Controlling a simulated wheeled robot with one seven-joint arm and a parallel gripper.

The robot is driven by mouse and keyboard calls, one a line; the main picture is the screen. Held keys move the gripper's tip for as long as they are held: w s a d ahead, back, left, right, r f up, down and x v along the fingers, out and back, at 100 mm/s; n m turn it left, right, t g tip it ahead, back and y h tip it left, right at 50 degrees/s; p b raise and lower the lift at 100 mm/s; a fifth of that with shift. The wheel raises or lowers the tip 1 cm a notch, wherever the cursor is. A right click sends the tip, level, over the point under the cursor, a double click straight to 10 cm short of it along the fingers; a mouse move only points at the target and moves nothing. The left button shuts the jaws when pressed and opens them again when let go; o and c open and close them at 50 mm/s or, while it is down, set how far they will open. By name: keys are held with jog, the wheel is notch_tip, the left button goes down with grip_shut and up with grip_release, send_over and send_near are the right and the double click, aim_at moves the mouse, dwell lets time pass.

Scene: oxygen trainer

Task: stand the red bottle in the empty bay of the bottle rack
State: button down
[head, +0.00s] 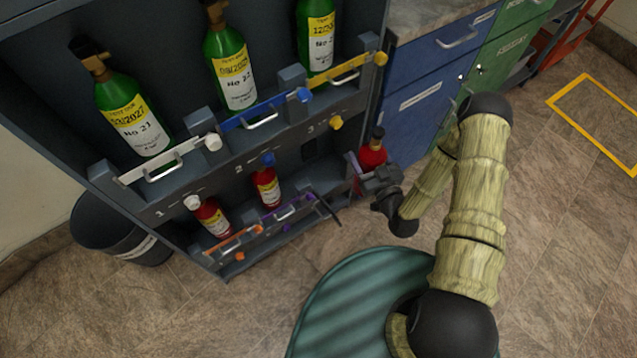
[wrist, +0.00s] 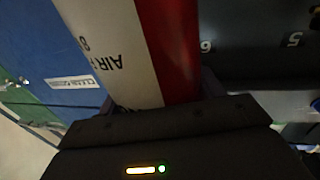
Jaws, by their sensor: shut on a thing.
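The red bottle (head: 372,155) has a dark valve top and stands roughly upright just right of the rack. My gripper (head: 378,182) is shut on its body. In the wrist view the red bottle (wrist: 172,45) fills the space in front of my gripper, with a white label; the fingertips are hidden. The dark grey bottle rack (head: 220,165) has an upper row of green bottles and a lower row with two red bottles, left (head: 211,217) and middle (head: 267,188). The lower right bay (head: 318,172) looks empty. The numbers 5 and 6 show on the rack (wrist: 255,50) in the wrist view.
Coloured bars with handles cross the occupied bays. A dark bar (head: 325,208) juts out at the lower right bay. Blue drawers (head: 425,95) stand close behind the held bottle. A dark bin (head: 115,235) stands at left. The floor in front of the rack is clear.

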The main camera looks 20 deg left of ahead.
jog(key=s+a+f+n+g+y+b, duration=0.2)
jog(key=s+a+f+g+y+b, duration=0.1)
jog(key=f+b, duration=0.5)
jog(key=shift+s+a+f, duration=0.4)
jog(key=shift+s+a, duration=0.1)
jog(key=shift+s, duration=0.35)
jog(key=b+x, duration=0.4)
jog(key=x, duration=1.3)
jog(key=f+b, duration=0.1)
jog(key=f, duration=0.1)
jog(key=a+f+b, duration=0.1)
jog(key=shift+w+f+b, duration=0.2)
jog(key=shift+w+b, duration=0.15)
